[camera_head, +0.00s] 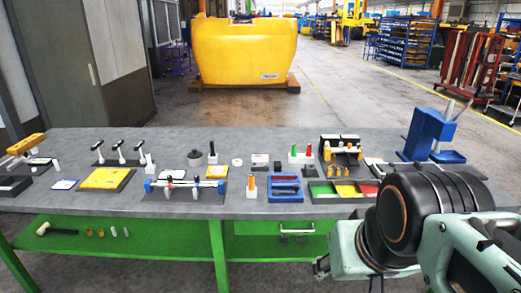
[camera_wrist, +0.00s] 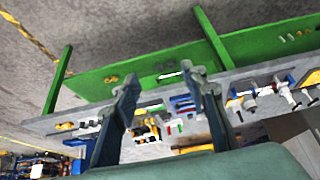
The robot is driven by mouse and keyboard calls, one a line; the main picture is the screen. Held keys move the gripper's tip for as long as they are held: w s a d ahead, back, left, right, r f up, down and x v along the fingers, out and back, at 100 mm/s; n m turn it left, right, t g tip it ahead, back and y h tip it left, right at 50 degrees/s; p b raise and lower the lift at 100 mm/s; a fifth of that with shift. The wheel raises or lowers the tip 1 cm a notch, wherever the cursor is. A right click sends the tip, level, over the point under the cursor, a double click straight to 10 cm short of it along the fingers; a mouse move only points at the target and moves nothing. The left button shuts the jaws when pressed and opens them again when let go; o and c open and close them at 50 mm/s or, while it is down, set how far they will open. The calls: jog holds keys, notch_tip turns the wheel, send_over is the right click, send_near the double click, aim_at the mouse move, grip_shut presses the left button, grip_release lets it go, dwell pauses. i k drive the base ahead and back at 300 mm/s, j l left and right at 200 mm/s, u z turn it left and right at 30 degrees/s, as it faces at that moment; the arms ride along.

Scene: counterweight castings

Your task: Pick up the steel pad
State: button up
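I cannot pick out the steel pad for certain among the small items on the grey workbench (camera_head: 215,210). A dark grey round piece (camera_head: 195,158) stands at the back middle of the bench, and a white round piece (camera_head: 237,162) lies right of it; I cannot tell whether either is the pad. My gripper (camera_wrist: 160,74) shows in the wrist view with its two fingers apart and nothing visible between them. It is away from the bench items. In the head view my arm is at the lower right, partly covering the bench's right end.
A blue press (camera_head: 428,135) stands at the right of the bench. A red, yellow and green tray (camera_head: 343,189), a blue tray (camera_head: 285,187) and a yellow case (camera_head: 106,178) lie on it. A green lower shelf (camera_head: 170,240) runs beneath. A large yellow casting (camera_head: 243,50) stands behind.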

aim_at(258, 158)
jog(key=i+j, duration=1.05)
jog(key=i+j+u, duration=0.05)
jog(key=i, duration=0.05)
